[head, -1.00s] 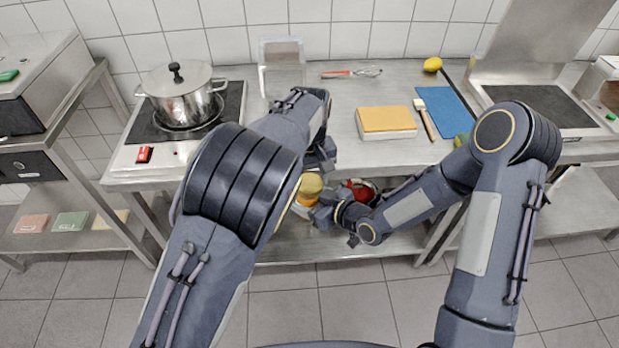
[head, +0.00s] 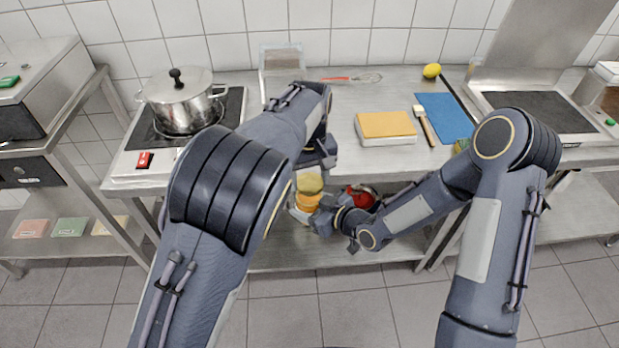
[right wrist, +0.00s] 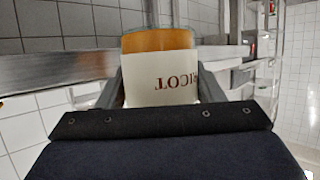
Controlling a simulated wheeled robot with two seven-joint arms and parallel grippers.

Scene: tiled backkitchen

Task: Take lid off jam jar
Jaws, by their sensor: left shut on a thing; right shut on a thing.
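The jam jar (head: 306,201), orange with a pale label, is in front of the counter's front edge in the head view. Its yellowish lid (head: 310,181) is at the top. My left gripper (head: 319,165), partly hidden by my arm, is shut on the lid. My right gripper (head: 317,214) is shut on the jar body from the right. In the right wrist view the jar (right wrist: 160,78) sits between my fingers; its label lettering appears upside down and the lid does not show. I cannot tell whether lid and jar still touch.
A red item (head: 362,194) is on the lower shelf beside my right gripper.

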